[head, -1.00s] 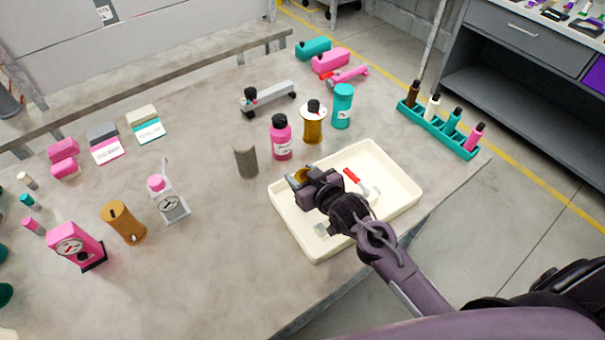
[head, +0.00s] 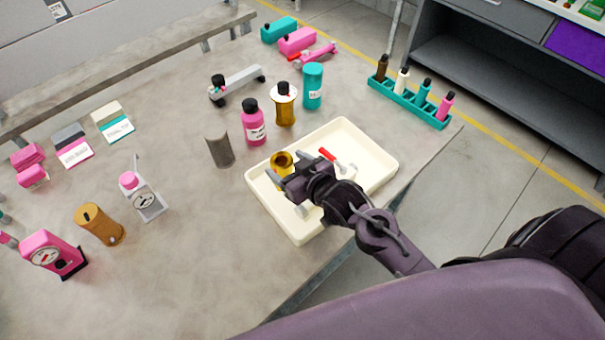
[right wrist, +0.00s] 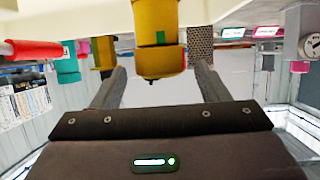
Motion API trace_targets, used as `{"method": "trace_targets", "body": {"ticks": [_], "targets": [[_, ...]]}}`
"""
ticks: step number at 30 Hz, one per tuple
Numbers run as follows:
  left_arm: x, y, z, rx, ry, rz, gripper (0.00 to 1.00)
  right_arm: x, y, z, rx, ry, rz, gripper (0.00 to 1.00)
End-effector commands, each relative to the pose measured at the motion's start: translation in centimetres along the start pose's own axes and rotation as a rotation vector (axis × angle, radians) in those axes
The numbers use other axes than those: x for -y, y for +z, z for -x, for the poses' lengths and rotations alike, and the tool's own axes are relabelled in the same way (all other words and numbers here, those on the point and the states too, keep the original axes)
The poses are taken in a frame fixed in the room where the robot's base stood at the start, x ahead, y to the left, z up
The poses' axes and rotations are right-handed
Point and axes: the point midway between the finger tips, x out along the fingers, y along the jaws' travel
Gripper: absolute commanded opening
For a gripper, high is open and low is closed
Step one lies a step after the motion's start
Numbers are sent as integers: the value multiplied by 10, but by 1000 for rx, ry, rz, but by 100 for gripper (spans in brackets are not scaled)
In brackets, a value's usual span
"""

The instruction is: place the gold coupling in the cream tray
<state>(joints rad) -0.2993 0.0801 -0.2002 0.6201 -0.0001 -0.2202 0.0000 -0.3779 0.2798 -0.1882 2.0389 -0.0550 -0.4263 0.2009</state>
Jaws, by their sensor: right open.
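The gold coupling (head: 281,161) is in the left part of the cream tray (head: 372,183), by the tray's far left wall. My right gripper (head: 291,171) is over the tray, open, just to the right of the coupling. In the right wrist view the coupling (right wrist: 157,35) shows large ahead of the two spread fingers (right wrist: 157,85), with a gap visible on each side of it. Part of the coupling is hidden by the gripper in the head view. My left gripper is not in view.
A red-handled tool (head: 328,154) and a small grey piece (head: 302,210) also lie in the tray. A grey cylinder (head: 220,150), a pink bottle (head: 253,122) and a gold bottle (head: 285,105) stand beyond it.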

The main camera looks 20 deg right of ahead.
Motion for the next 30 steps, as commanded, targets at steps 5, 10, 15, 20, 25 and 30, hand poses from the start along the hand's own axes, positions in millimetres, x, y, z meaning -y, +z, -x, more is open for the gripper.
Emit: {"method": "trace_targets", "body": {"ticks": [5, 10, 15, 20, 25, 30], "targets": [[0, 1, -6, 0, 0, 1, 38, 1, 2, 38, 2, -1, 1, 68], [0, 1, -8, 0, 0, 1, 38, 0, 1, 61, 2, 0, 0, 68], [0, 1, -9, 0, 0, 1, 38, 0, 0, 70, 0, -1, 0, 68], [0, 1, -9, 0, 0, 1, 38, 0, -1, 71, -1, 0, 0, 68], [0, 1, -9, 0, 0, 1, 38, 0, -1, 71, 0, -1, 0, 68], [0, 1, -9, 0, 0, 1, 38, 0, -1, 71, 0, -1, 0, 68]]}}
